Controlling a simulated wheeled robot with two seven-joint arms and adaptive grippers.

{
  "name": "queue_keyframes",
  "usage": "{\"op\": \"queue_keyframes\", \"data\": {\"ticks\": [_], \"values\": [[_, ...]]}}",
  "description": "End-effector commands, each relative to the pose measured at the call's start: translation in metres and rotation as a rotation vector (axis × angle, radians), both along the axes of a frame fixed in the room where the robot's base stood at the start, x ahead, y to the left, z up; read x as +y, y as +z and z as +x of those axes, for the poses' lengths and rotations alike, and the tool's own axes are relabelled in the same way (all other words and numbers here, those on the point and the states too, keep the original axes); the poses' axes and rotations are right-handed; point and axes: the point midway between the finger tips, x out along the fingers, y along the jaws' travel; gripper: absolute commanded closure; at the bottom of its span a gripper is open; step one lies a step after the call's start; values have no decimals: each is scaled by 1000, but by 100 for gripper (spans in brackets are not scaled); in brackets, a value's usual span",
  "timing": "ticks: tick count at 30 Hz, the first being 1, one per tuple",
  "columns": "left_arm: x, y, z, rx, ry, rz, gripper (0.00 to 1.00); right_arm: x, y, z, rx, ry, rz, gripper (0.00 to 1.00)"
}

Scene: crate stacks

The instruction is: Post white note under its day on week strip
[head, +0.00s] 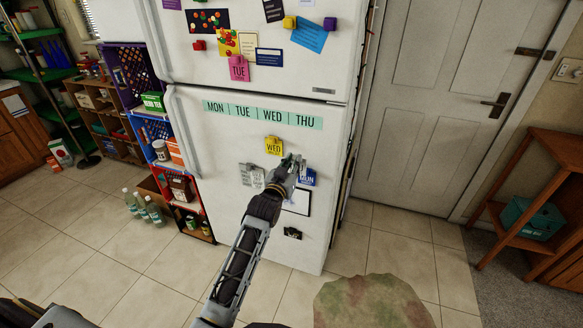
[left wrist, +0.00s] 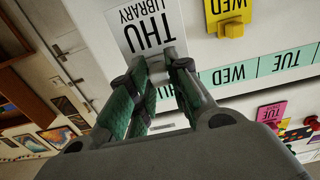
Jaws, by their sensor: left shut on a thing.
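The week strip (head: 264,114) runs across the white fridge's lower door and reads MON, TUE, WED, THU from left to right. My left gripper (head: 296,163) is below the strip's THU end, right of the yellow WED note (head: 273,146). In the left wrist view it is shut on the white note (left wrist: 143,22), which reads THU LIBRARY and appears upside down. The fingers (left wrist: 160,66) hide part of the strip there. I cannot tell whether the note touches the door. My right gripper is not in view.
A pink TUE note (head: 238,68) and several magnets are on the upper door. Crates stand left of the fridge.

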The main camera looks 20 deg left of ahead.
Motion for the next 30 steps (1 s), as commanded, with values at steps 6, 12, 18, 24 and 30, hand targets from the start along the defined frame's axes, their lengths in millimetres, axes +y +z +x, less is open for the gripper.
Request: {"op": "queue_keyframes", "data": {"ticks": [6,12,18,24,30], "values": [[0,-1,13,0,0,0,95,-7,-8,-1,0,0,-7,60],[-1,-1,25,0,0,0,95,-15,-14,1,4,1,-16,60],[-1,-1,38,-1,0,0,95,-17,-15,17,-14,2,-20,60],[-2,0,49,0,0,-1,95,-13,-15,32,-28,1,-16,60],[-2,1,61,0,0,-1,95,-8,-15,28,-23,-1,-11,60]]}}
